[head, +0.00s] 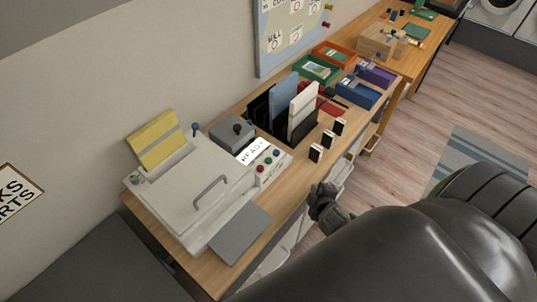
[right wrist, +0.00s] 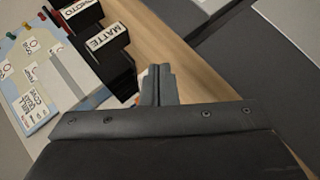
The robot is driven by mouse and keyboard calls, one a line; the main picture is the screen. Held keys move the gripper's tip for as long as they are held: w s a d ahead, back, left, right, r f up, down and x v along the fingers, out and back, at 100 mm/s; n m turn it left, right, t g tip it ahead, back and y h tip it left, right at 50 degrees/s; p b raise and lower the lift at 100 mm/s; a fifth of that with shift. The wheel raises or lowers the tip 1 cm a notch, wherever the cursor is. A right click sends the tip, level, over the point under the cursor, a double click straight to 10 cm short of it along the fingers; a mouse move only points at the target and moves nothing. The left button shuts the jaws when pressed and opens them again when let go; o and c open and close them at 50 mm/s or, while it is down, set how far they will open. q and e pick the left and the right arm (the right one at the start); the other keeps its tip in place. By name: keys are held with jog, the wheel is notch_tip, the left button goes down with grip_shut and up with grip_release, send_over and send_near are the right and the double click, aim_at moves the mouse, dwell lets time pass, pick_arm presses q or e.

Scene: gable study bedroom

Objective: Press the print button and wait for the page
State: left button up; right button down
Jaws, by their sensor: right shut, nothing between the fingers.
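A pale grey printer (head: 195,195) stands on the near end of the wooden desk in the head view, with yellow paper (head: 158,140) upright at its back. A grey tray (head: 240,232) juts from its front, its surface bare. Its control panel has a lit display (head: 252,151) that seems to read READY. In front of the display are a red button (head: 260,168), a green button (head: 268,160) and a blue button (head: 276,153). My right gripper (head: 323,196) is shut and empty by the desk's front edge, right of the panel and apart from it. It also shows in the right wrist view (right wrist: 160,85). My left gripper is out of view.
Several small black labelled blocks (head: 316,152) stand near the desk's front edge; one reads MATTE (right wrist: 108,42) in the wrist view. A black file rack (head: 300,125) and coloured trays (head: 318,69) stand farther along. A grey box with a knob (head: 231,132) sits behind the panel.

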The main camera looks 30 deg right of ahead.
jog(key=w+a+r+n+t+y+p, duration=0.1)
jog(key=w+a+r+n+t, duration=0.15)
jog(key=w+r+n, duration=0.5)
jog(key=w+a+r+n+t+y+p, duration=0.15)
jog(key=r+n+t, duration=0.25)
jog(key=r, duration=0.6)
jog(key=w+a+r+n+g+y+p, duration=0.1)
jog(key=w+a+r+n+y, duration=0.25)
jog(key=n, duration=0.65)
jog(key=w+a+r+n+g+y, duration=0.1)
jog(key=a+r+n+y, duration=0.1)
jog(key=a+n+y, duration=0.5)
jog(key=d+f+n+g+h+p, duration=0.1)
jog(key=d+f+n+g+h, duration=0.2)
jog(key=n, duration=1)
jog(key=d+g, duration=0.3)
jog(key=shift+s+n+g+h+p, duration=0.2)
jog(key=shift+n+g+h+p, duration=0.15)
jog(key=shift+h+p, duration=0.05)
jog(key=shift+a, duration=0.1)
